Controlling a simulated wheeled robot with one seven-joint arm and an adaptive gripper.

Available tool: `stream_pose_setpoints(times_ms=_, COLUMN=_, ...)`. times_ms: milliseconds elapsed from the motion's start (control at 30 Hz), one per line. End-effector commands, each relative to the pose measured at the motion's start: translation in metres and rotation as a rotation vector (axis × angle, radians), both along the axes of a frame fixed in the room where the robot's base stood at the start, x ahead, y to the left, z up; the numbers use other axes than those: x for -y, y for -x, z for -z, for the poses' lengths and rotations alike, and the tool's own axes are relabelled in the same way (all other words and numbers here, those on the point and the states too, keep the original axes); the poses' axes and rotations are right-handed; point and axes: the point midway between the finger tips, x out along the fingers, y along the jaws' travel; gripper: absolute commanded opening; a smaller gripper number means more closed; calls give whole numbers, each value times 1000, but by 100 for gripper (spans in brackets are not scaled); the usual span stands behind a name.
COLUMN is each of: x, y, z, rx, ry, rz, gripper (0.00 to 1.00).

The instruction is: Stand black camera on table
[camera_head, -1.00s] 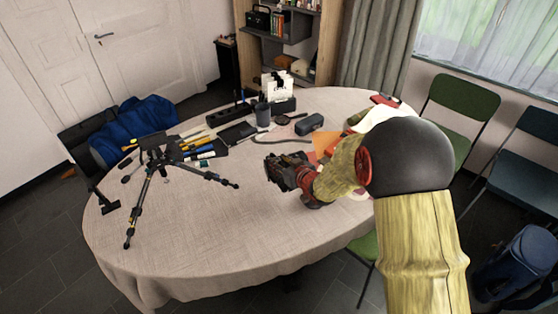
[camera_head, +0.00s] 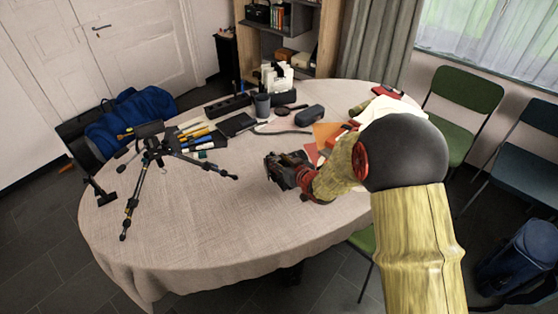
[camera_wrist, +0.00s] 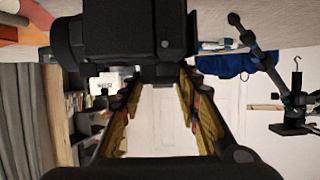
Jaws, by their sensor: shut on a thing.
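The black camera (camera_head: 281,165) is held at the end of my arm, over the middle of the table (camera_head: 195,245). My gripper (camera_head: 297,178) is shut on it. In the wrist view the camera (camera_wrist: 135,35) fills the upper middle, with its round lens part toward the left. My gripper's fingers (camera_wrist: 158,82) reach up to its body from both sides. I cannot tell whether the camera's underside touches the tablecloth. The arm and gripper hide part of the camera in the head view.
A black tripod (camera_head: 151,155) stands spread-legged on the table's left. Pens, a dark case (camera_head: 309,115), a cup (camera_head: 262,106) and orange papers (camera_head: 325,131) lie toward the back. The tablecloth in front and left of the camera is clear. Green chairs (camera_head: 467,100) stand at right.

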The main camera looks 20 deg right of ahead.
Motion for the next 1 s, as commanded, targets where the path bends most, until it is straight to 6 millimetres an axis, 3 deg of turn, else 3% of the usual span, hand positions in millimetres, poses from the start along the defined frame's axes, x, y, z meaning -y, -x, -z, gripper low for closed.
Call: stream_pose_setpoints(times_ms=1000, x=0, y=-2, z=6, rx=9, ry=0, rz=-1, gripper=0)
